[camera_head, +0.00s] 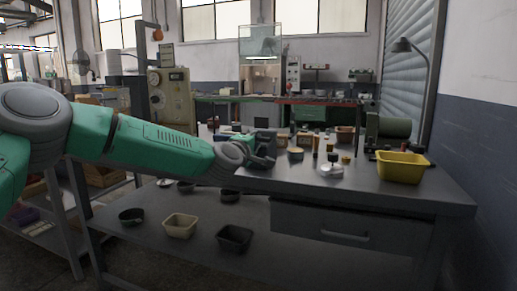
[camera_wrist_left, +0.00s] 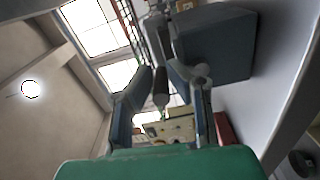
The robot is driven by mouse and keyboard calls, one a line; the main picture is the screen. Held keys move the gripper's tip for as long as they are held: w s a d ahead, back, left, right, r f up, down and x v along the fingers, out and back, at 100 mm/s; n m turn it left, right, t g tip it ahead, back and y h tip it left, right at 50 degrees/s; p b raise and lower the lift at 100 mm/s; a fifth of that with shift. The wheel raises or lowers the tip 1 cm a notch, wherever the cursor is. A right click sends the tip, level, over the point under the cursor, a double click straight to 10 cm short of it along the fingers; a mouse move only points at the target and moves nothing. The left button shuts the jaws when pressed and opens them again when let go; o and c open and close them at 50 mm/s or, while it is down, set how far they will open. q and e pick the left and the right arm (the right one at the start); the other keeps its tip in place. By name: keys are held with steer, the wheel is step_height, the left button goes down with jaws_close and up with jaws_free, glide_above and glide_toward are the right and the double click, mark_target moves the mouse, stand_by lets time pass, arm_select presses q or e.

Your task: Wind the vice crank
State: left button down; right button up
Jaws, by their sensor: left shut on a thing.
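The vice (camera_head: 265,138) is a small blue-grey block on the workbench, partly hidden behind my left gripper (camera_head: 264,158) in the head view. In the left wrist view the vice body (camera_wrist_left: 220,45) is a large blue-grey block at upper right. The crank's dark, rounded handle (camera_wrist_left: 160,88) sits between the two fingers of my left gripper (camera_wrist_left: 162,95), which is shut on it. The crank is too small and covered to make out in the head view. My right gripper is not in view.
The workbench (camera_head: 400,197) carries a yellow bin (camera_head: 402,167) at right, a silver lidded pot (camera_head: 331,168) and several small items. Bare bench top lies along the front edge. Trays and bowls, including a beige tray (camera_head: 180,225), sit on the lower shelf.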

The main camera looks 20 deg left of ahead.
arm_select(q)
steer(key=shift+a+f+n, duration=0.2)
steer(key=shift+a+n, duration=0.05)
steer(key=shift+n, duration=0.25)
steer(key=shift+f, duration=0.1)
steer(key=c, duration=1.7)
jaws_free()
steer(key=shift+o, duration=0.7)
steer(key=shift+a, duration=0.15)
steer(key=shift+s, duration=0.15)
steer(key=s, duration=1.1)
steer(key=shift+s+a, duration=0.25)
steer(key=shift+s, duration=0.05)
